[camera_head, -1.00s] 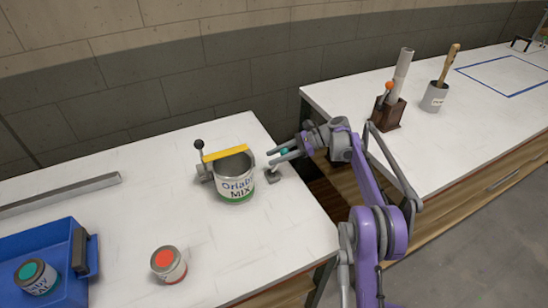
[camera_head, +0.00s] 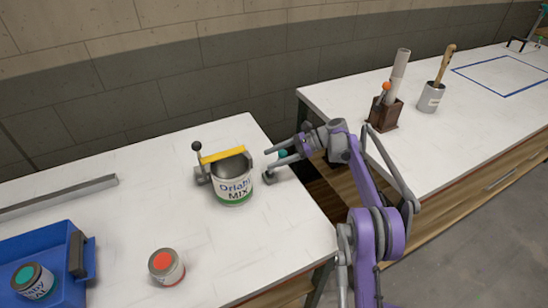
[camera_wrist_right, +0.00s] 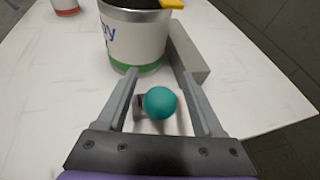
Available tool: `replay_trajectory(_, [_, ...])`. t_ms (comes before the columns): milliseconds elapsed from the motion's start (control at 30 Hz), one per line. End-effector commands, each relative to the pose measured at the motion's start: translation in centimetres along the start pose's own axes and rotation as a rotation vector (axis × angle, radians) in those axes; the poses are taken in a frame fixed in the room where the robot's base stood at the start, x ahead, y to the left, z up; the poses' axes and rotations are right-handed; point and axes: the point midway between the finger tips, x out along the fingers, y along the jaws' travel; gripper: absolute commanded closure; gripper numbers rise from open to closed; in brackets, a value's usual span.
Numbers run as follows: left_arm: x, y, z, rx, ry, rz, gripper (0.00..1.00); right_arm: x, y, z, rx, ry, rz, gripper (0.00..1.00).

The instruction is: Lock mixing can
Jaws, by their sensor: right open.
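The mixing can (camera_head: 233,190), white with a green base band and an open top, stands upright near the back of the white table. A yellow bar (camera_head: 222,154) lies across its rim, with a black knob (camera_head: 196,146) on a lever at its left. A teal ball knob (camera_head: 283,154) is on the can's right side; in the right wrist view the teal knob (camera_wrist_right: 160,103) shows between the fingers. My right gripper (camera_head: 268,158) is open around the knob, with visible gaps on both sides. The knob's stem is mostly hidden. My left gripper is out of view.
A small can with a red-orange top (camera_head: 166,266) stands at the front. A blue tray (camera_head: 60,240) holding a teal-topped can (camera_head: 32,281) is at left. A gap separates this table from the right one, which bears a brown holder (camera_head: 385,114) and a brush cup (camera_head: 432,97).

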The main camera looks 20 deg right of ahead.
Motion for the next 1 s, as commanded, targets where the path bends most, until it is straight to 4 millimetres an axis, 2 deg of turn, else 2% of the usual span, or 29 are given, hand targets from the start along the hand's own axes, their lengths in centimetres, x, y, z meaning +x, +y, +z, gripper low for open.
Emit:
replay_trajectory(167, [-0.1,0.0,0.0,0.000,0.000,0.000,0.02,-1.9,-0.1,-0.1,0.002,0.001,-0.003,0.31])
replay_trajectory(400, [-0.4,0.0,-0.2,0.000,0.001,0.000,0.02,-6.8,-0.1,0.0,0.001,0.001,-0.004,0.31])
replay_trajectory(600, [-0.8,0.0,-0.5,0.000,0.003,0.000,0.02,-9.8,-0.1,0.0,0.000,0.000,-0.002,0.31])
replay_trajectory(733, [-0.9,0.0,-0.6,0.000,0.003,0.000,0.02,-10.7,0.0,0.0,0.000,0.000,-0.001,0.31])
replay_trajectory(1000, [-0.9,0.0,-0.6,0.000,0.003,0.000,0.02,-10.8,0.0,0.0,0.000,0.000,0.000,0.31])
